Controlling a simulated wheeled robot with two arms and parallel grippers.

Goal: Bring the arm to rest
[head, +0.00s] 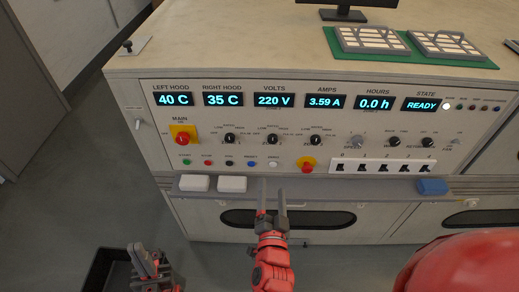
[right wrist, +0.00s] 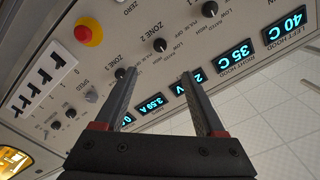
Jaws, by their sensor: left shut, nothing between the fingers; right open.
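My right gripper (head: 272,198) is in front of the control panel (head: 330,115), above the grey ledge area in the head view. Its two grey fingers are apart with nothing between them. In the right wrist view the open fingers (right wrist: 163,95) point at the panel's displays and knobs. My left gripper (head: 146,258) is low at the left in the head view, its fingers together and empty, apart from the panel.
Metal grid trays (head: 370,40) lie on a green mat on top. Open floor lies at left.

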